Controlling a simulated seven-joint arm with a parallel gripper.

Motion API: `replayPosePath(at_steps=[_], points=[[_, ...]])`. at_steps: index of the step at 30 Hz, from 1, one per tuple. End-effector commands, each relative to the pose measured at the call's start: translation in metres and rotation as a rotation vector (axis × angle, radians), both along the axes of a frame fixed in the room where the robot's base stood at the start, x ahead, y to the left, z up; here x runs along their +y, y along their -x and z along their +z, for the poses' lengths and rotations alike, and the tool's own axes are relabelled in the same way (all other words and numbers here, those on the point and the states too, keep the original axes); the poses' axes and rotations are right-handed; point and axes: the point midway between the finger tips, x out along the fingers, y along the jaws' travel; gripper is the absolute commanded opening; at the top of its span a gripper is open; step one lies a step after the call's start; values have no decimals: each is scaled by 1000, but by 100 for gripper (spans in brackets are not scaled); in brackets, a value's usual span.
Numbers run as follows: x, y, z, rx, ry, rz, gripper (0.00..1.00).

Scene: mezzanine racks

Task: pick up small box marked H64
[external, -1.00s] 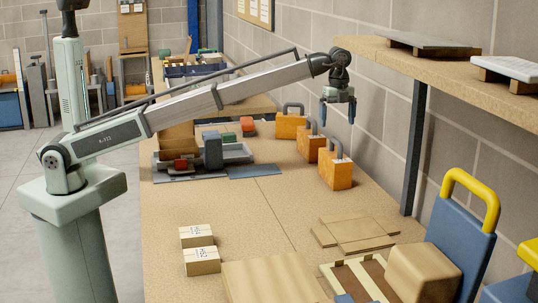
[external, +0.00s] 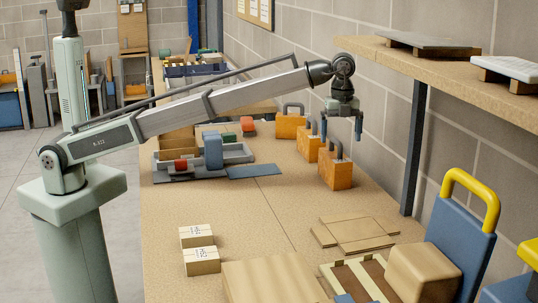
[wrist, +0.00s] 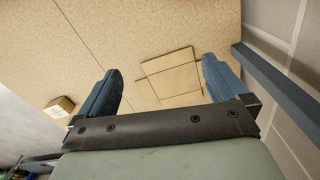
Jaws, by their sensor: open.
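Two small tan cardboard boxes stand on the worktop's left side in the external view: a rear box (external: 195,236) and a front box (external: 201,262). Both carry dark marks on top, too small to read surely, so I cannot tell which is H64. In the wrist view one small box (wrist: 59,106) shows at the left, outside the fingers. My gripper (external: 341,135) is open and empty, high over the worktop's right side near the orange padlock-shaped blocks, well apart from the boxes. The wrist view shows its two blue fingers (wrist: 161,80) spread.
Flat cardboard sheets (external: 354,233) lie right of the boxes. Orange blocks with grey handles (external: 335,170) stand below my gripper. A shelf (external: 455,68) on a dark post (external: 414,150) is at the right. The worktop between the boxes and orange blocks is clear.

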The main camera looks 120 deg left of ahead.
Motion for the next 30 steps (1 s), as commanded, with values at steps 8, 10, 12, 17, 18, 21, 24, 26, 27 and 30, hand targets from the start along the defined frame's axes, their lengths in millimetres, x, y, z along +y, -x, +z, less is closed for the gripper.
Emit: replayPosePath(at_steps=[8,10,12,17,18,21,24,26,27,30], points=[[-169,-5,-2,-13,-5,-176,100],[-211,4,-4,-16,-5,-219,100],[-250,16,-7,-21,-6,-261,100],[-328,57,-16,-26,-6,-347,100],[-345,68,-18,-27,-5,-363,100],[-378,101,-26,-28,-5,-385,100],[-401,133,-34,-29,-4,-379,100],[-408,150,-39,-28,-2,-364,100],[-410,161,-42,-27,-3,-347,100],[-408,188,-50,-23,-1,-289,100]])
